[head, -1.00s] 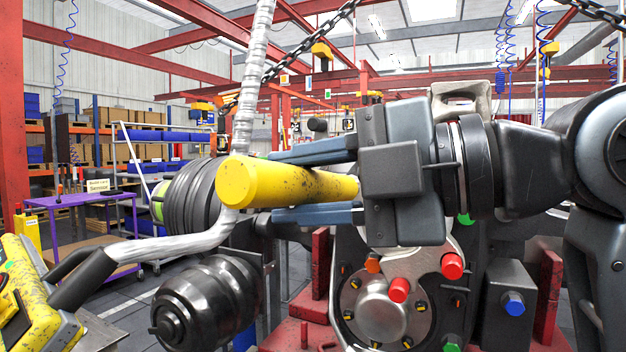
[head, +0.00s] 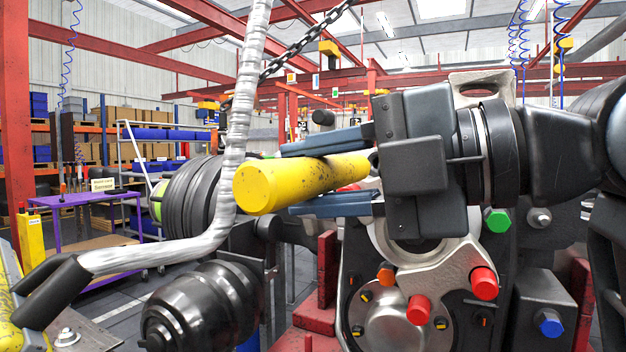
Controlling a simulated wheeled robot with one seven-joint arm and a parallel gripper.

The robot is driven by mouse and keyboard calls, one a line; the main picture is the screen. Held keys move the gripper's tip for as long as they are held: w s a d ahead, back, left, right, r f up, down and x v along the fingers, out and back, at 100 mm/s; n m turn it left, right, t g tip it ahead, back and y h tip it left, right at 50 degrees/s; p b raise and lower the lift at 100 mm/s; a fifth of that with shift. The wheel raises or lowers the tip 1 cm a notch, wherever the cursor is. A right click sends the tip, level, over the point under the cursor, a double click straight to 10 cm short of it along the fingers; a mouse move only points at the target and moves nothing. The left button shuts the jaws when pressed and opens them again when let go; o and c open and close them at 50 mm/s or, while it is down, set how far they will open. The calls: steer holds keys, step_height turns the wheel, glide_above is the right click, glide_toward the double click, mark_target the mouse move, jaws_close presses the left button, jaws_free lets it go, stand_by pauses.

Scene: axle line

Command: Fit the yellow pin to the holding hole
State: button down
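The yellow pin (head: 290,185) is a thick cylinder with dark scuffs, lying nearly level, its round end toward the left and near me. My gripper (head: 288,180) is shut on it, with one blue-grey finger above and one below. The pin's right end goes behind the finger bases. Behind and below my gripper stands an axle assembly with a light metal bracket (head: 450,278). A round opening partly shows behind my gripper's lower edge. A metal lug (head: 481,88) with a slot shows above my gripper. I cannot tell which opening is the holding hole.
A silver hose (head: 233,150) hangs just left of the pin and bends low to the left. Black ribbed cylinders (head: 205,305) stand below left. Red, orange, green and blue plugs stick out of the axle assembly. A purple table (head: 85,197) stands far left.

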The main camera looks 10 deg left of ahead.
mark_target(367, 167)
steer(key=shift+w+d+r+b, duration=0.1)
steer(key=shift+w+d+b, duration=0.15)
steer(key=shift+w, duration=0.55)
steer(key=shift+w+d+f+b, duration=0.1)
steer(key=shift+w+d, duration=0.2)
steer(key=shift+w, duration=0.5)
steer(key=shift+w+d+r+b, duration=0.1)
steer(key=shift+w+d+b, duration=0.15)
steer(key=shift+w, duration=0.55)
steer(key=shift+w+d+b, duration=0.15)
steer(key=shift+w+d, duration=0.2)
steer(key=shift+w, duration=0.5)
steer(key=shift+w+d+b, duration=0.15)
steer(key=shift+w+d, duration=0.15)
steer(key=shift+w, duration=0.5)
steer(key=shift+w+d, duration=0.15)
steer(key=shift+w, duration=0.15)
steer(key=shift+w+d, duration=0.15)
steer(key=shift+w, duration=0.3)
steer(key=c, duration=0.6)
jaws_free()
steer(key=shift+b+v, duration=0.6)
steer(key=shift+v, duration=3.3)
